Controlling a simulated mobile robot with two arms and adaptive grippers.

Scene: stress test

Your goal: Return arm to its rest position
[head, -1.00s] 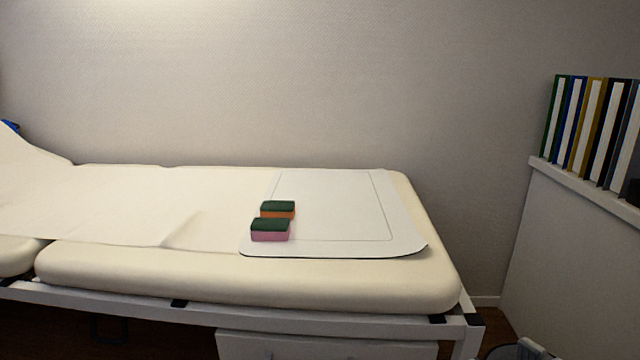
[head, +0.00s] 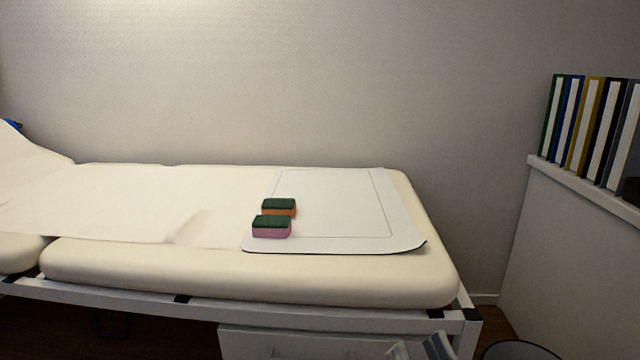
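Part of my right gripper (head: 422,347) shows at the bottom edge, in front of the bed's frame. Only its upper parts are in the picture, and I cannot tell whether its fingers are open or shut. No object shows in it. My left gripper is out of view. Two sponges lie on the white mat (head: 335,205) on the bed, well above the gripper in the picture. One is green and pink (head: 271,227), the other green and orange (head: 279,208) just behind it.
The cream padded bed (head: 250,273) with a paper sheet (head: 120,205) stands along the wall. A white drawer unit (head: 300,341) is under it. A dark round bin (head: 520,352) stands at the lower right. Several binders (head: 590,130) stand on a white ledge (head: 590,190).

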